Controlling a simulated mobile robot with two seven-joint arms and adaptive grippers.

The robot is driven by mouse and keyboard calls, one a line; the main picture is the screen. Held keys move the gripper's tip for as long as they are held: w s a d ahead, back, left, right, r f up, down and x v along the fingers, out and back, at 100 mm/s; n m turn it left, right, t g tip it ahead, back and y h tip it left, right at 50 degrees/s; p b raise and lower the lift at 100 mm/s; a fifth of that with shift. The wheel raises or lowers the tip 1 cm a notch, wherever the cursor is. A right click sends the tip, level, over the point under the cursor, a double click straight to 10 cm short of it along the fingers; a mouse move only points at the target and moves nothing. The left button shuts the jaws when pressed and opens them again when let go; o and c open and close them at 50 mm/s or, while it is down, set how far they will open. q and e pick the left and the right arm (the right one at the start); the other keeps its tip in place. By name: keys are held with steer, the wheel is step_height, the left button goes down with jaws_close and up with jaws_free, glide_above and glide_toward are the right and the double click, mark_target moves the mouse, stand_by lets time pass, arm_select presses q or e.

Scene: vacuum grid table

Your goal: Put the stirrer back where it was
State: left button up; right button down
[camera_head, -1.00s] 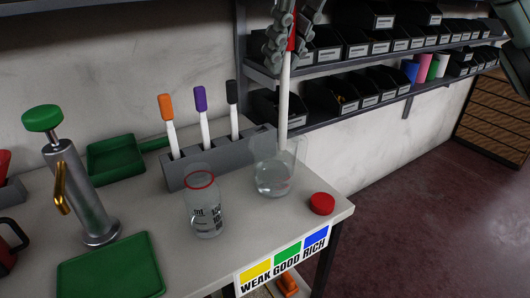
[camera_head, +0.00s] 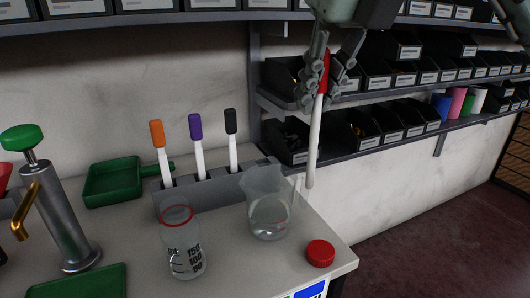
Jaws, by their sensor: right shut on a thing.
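My right gripper (camera_head: 326,88) is shut on the red handle of a stirrer at the upper middle. The stirrer (camera_head: 316,140) has a white rod that hangs almost upright, tip down. Its tip is in the air just right of a clear beaker (camera_head: 268,215) holding some clear liquid. A grey rack (camera_head: 215,187) stands behind the beaker and holds an orange-handled stirrer (camera_head: 160,150), a purple-handled one (camera_head: 197,145) and a black-handled one (camera_head: 232,140). The rack's right end is partly behind the beaker; I cannot make out an empty slot. My left gripper is out of view.
A clear bottle with a red ring (camera_head: 182,245) stands in front of the rack. A red cap (camera_head: 320,253) lies near the table's right edge. A metal dispenser (camera_head: 58,205) and green trays (camera_head: 112,183) are at left. Shelves with dark bins (camera_head: 395,120) are behind the gripper.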

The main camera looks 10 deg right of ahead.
steer(key=w+a+p, duration=0.3)
steer(key=w, duration=1.4)
arm_select(q)
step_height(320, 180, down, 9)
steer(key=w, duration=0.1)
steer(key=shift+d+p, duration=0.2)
steer(key=shift+p, duration=0.15)
arm_select(e)
step_height(320, 180, down, 12)
steer(key=shift+a+r, duration=0.2)
steer(key=shift+f, duration=0.1)
steer(key=shift+f, duration=0.1)
steer(key=c, duration=1.5)
jaws_free()
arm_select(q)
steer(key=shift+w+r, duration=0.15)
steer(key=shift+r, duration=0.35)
arm_select(e)
steer(key=shift+o, duration=0.2)
